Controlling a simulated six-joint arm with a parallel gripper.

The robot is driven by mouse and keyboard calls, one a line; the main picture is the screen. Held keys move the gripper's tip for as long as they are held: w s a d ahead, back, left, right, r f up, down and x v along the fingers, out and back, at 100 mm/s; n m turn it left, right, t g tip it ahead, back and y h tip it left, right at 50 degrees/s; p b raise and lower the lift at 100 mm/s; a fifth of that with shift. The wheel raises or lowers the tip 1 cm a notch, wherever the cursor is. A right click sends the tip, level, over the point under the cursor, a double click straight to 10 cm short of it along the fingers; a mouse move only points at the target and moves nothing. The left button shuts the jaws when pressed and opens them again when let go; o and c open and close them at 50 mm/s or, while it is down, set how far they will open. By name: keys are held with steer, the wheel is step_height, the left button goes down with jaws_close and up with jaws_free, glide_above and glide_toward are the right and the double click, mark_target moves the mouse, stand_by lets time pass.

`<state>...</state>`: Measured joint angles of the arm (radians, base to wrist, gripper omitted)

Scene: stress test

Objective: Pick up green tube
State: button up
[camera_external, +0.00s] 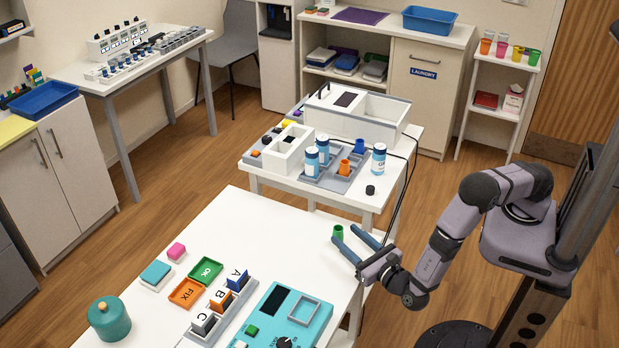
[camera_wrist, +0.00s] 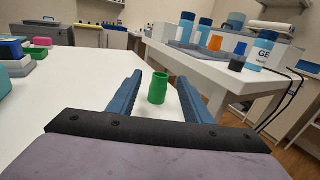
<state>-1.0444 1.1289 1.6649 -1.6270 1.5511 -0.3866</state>
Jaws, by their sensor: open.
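The green tube (camera_external: 338,232) stands upright near the right edge of the white table (camera_external: 300,215) in the external view. It also shows in the wrist view (camera_wrist: 157,89), where it looks like a short, hollow green cylinder. My gripper (camera_external: 349,240) has blue fingers and is open at that table edge. In the wrist view, the tube appears between the two fingers (camera_wrist: 156,90), apart from both, near or just beyond their tips. Exactly how far it is from the fingertips I cannot tell. Nothing is held.
A teal device (camera_external: 277,318), letter blocks (camera_external: 221,299), a green OK tray (camera_external: 206,270) and a teal pot (camera_external: 109,318) stand on the same table, away from the tube. A second table (camera_external: 370,195) behind holds bottles (camera_external: 378,160) and bins. The tabletop left of the tube is clear.

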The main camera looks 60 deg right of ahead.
mark_target(342, 231)
steer(key=shift+w+d+r+p, duration=0.1)
steer(key=shift+w+d+p, duration=0.2)
steer(key=shift+w, duration=0.1)
steer(key=shift+p+x, duration=0.75)
steer(key=shift+x, duration=1.35)
steer(key=shift+c, duration=0.3)
steer(key=c, duration=1)
